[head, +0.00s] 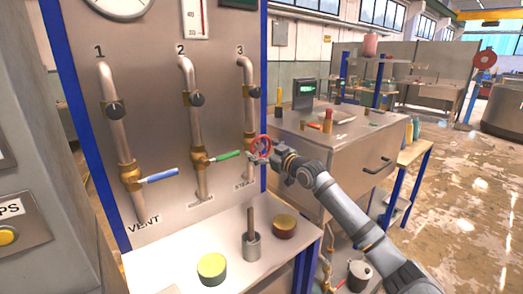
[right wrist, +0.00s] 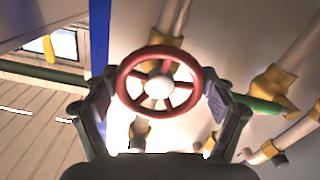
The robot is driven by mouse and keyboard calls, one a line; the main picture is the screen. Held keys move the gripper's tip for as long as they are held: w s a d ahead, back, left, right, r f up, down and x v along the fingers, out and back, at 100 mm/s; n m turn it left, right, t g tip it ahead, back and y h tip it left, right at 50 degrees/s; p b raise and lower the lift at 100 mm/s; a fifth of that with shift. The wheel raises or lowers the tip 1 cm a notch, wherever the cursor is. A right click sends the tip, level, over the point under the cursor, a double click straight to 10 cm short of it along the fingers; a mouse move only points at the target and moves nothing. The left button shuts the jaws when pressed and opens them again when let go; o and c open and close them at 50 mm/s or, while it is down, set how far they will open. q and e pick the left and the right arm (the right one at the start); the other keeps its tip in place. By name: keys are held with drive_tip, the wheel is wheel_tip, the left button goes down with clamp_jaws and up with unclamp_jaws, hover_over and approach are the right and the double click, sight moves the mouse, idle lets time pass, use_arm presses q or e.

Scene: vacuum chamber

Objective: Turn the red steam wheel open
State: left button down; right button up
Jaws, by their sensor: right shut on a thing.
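The red steam wheel (head: 261,146) is mounted on the third pipe of the panel, at its lower right. It also shows in the right wrist view (right wrist: 124,88), with spokes and a pale round hub. My right gripper (head: 268,157) is at the wheel. In the right wrist view its two fingers (right wrist: 159,98) stand at the left and right sides of the rim and close on it. How far the wheel is turned cannot be told. My left gripper is not in view.
A blue lever (head: 158,176) and a green lever (head: 228,155) sit on the pipes to the left, the green one close to the wheel. A shelf (head: 180,262) below carries a yellow-topped tin (head: 212,268), a metal cylinder with a rod (head: 251,245) and a brown tin (head: 284,226).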

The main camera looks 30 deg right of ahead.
drive_tip(key=o, duration=1)
wheel_tip(320, 180, up, 10)
drive_tip(key=shift+f, duration=0.1)
